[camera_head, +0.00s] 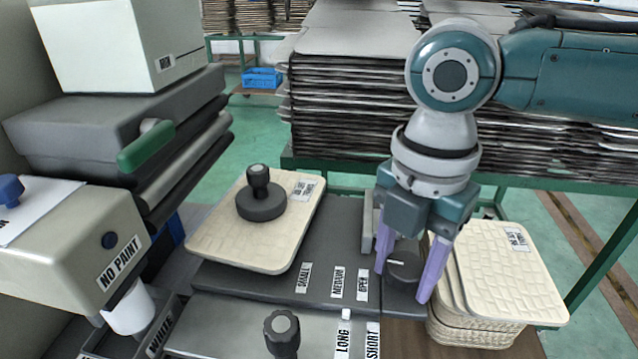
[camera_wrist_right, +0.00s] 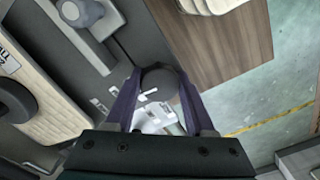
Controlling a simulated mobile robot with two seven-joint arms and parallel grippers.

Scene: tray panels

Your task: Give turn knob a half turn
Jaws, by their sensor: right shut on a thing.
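The turn knob (camera_head: 404,268) is a dark round knob with a short white mark on its top. It sits at the right end of the dark grey panel in the head view. My right gripper (camera_head: 403,275) points down over it, with its two purple fingers on either side, shut on the knob. In the head view the white mark lies roughly left to right. In the right wrist view the knob (camera_wrist_right: 163,80) shows between the fingers (camera_wrist_right: 158,105), its white mark near the lower left. The fingers hide parts of its sides. My left gripper is not in view.
Left of the knob lie labels SMALL, MEDIUM and OPEN (camera_head: 362,286). A cream tray (camera_head: 215,232) with a black knobbed weight (camera_head: 260,202) is further left. Stacked cream trays (camera_head: 500,270) stand close on the right. A black knob (camera_head: 282,330) is at the front.

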